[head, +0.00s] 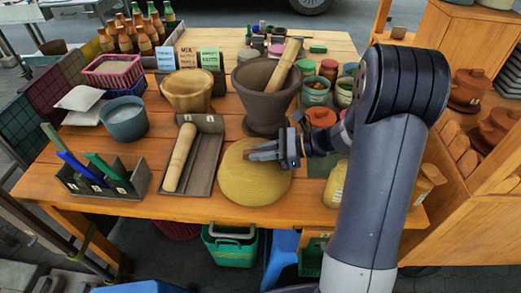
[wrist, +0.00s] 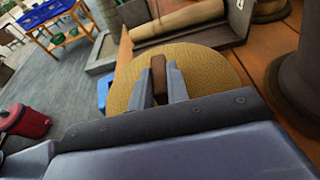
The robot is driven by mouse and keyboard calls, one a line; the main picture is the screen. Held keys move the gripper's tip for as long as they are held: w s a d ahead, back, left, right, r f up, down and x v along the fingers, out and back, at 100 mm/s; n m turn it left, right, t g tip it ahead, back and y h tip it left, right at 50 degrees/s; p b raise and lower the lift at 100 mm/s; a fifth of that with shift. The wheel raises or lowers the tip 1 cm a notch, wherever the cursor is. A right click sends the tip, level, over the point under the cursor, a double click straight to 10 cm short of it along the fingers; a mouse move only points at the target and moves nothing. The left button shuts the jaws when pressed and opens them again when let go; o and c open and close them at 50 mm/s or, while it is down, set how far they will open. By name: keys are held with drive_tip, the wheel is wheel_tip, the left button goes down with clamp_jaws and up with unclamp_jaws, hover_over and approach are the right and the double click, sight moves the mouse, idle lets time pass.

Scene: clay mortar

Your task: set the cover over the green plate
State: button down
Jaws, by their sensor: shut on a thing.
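The cover is a yellow woven dome (head: 252,187) near the front edge of the wooden table. In the wrist view the cover (wrist: 205,68) spreads below my fingers, with a brown knob (wrist: 158,66) at its top. My gripper (head: 250,152) is shut on this knob, one finger on each side; it also shows in the wrist view (wrist: 159,82). I cannot tell whether the cover's rim touches the table. A dull green flat patch (head: 322,166) shows right of the cover, partly behind my gripper. I cannot tell whether it is the green plate; nothing shows under the cover.
A dark mortar (head: 266,108) with a pestle (head: 285,66) stands behind the cover. A grey tray (head: 205,160) with a wooden roller (head: 180,157) lies to the left. Jars, a red lidded pot (head: 321,117) and a yellow jar (head: 335,185) stand to the right, near my arm.

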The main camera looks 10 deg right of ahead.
idle(0.3)
drive_tip(key=c, duration=1.3)
unclamp_jaws()
drive_tip(key=v, duration=0.7)
drive_tip(key=shift+d+r, duration=0.1)
drive_tip(key=shift+d, duration=0.1)
drive_tip(key=shift+a, duration=0.1)
drive_tip(key=x, duration=0.6)
drive_tip(key=shift+a, duration=0.25)
drive_tip(key=r+p, duration=0.3)
drive_tip(key=r, duration=0.1)
drive_tip(key=shift+w+a+r, duration=0.1)
drive_tip(key=shift+a, duration=0.2)
drive_tip(key=shift+r+p, duration=0.5)
drive_tip(key=shift+r, duration=0.05)
drive_tip(key=shift+f, duration=0.1)
